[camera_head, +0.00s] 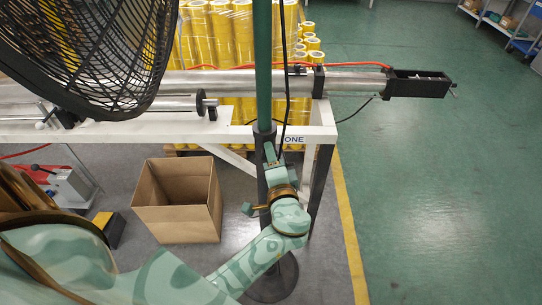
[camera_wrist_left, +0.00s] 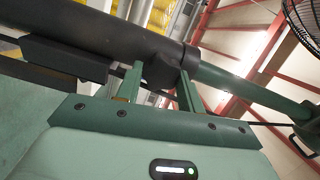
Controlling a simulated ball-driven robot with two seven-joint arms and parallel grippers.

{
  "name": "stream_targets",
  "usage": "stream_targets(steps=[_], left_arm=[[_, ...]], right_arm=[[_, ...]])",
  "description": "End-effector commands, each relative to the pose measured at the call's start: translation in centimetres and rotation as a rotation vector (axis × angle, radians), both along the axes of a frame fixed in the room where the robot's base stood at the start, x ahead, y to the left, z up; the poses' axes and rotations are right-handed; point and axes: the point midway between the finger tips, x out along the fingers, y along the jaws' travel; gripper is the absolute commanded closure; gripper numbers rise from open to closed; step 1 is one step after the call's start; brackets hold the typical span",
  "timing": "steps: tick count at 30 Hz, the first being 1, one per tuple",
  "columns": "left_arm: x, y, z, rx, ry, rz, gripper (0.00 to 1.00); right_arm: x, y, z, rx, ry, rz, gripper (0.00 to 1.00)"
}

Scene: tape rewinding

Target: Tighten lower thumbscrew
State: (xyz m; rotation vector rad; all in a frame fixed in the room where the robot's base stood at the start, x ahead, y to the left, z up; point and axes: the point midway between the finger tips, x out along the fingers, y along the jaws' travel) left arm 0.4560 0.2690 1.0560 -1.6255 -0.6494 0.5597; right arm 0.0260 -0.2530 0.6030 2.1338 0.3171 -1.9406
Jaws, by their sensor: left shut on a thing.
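A fan stand has a green upper pole (camera_head: 263,60) that enters a black lower tube (camera_head: 262,182) at a dark collar (camera_head: 264,129). My left gripper (camera_head: 270,150) reaches up from below to just under this collar. In the left wrist view, the lower thumbscrew (camera_wrist_left: 162,70) is a dark knob at the collar. It sits between the two green fingers of my left gripper (camera_wrist_left: 158,86), which are shut on it. Its far side is hidden. In the head view the gripper hides the thumbscrew. My right gripper is not in view.
A black caged fan (camera_head: 90,50) fills the upper left. A white table frame (camera_head: 230,133) with a metal roller runs behind the stand. An open cardboard box (camera_head: 177,225) stands on the floor left of it. Yellow tape rolls (camera_head: 215,35) are stacked behind. The green floor at right is clear.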

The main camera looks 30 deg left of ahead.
Motion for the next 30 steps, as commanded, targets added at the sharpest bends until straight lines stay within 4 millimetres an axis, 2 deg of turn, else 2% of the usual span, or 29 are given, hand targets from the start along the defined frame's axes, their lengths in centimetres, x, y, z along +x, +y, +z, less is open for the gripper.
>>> stream_targets(steps=[9,23,24,25,26,30], left_arm=[[0.07,0.0,0.09,0.067,0.061,-0.001,0.85],[0.07,-0.02,0.05,0.075,0.069,-0.001,0.85],[0.07,-0.02,0.05,0.075,0.069,-0.001,0.54],[0.07,-0.03,0.05,0.075,0.069,-0.001,0.45],[0.07,-0.03,0.04,0.075,0.069,-0.001,0.4],[0.05,-0.02,0.01,0.075,0.069,-0.001,0.4]], right_arm=[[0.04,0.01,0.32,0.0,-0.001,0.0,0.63],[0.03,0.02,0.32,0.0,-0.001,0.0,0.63],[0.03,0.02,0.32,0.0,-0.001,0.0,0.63],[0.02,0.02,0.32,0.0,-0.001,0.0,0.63],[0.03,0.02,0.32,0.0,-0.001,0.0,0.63],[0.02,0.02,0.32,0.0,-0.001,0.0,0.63]])
